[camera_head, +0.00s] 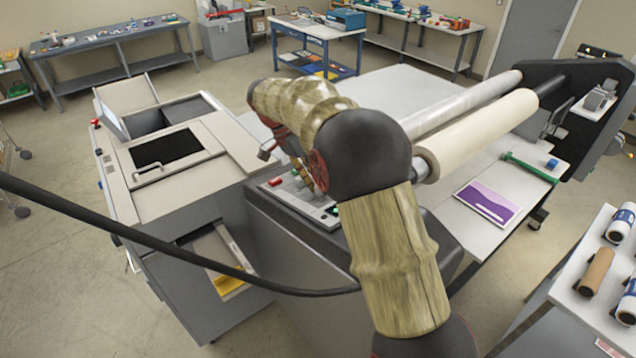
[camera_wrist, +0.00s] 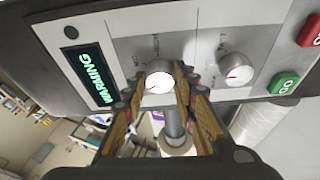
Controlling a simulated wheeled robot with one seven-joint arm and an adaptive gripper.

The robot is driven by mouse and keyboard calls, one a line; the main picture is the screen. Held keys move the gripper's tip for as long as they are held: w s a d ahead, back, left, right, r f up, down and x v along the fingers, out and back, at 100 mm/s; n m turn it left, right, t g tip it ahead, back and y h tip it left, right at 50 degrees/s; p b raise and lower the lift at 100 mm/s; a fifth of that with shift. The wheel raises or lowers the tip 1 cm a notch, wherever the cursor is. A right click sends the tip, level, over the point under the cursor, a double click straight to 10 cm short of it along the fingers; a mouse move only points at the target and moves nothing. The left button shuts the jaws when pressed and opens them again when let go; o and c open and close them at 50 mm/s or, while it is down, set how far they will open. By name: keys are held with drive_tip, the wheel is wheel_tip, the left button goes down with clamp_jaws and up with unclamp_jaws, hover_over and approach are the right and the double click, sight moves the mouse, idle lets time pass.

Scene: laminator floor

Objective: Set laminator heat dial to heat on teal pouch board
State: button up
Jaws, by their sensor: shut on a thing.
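In the wrist view my gripper (camera_wrist: 158,94) has its fingers on either side of a round dial with a white face (camera_wrist: 158,82) and is shut on it. A red mark on the dial face points to the lower left. The dial's label is mostly hidden. A display (camera_wrist: 90,76) beside it reads WARMING in green. In the head view the laminator's control panel (camera_head: 325,216) is partly covered by my arm, and the fingertips are hidden. I cannot make out a teal pouch board.
A second white-faced dial (camera_wrist: 237,73), a red button (camera_wrist: 311,30) and a green button (camera_wrist: 284,83) sit right of my gripper. Rollers (camera_head: 480,135) and a purple sheet (camera_head: 487,203) lie right of my arm. A grey machine (camera_head: 165,150) stands left.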

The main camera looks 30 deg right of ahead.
drive_tip(key=o, duration=1.1)
drive_tip(key=shift+o, duration=0.2)
drive_tip(key=v, duration=1.2)
drive_tip(key=shift+w, duration=0.1)
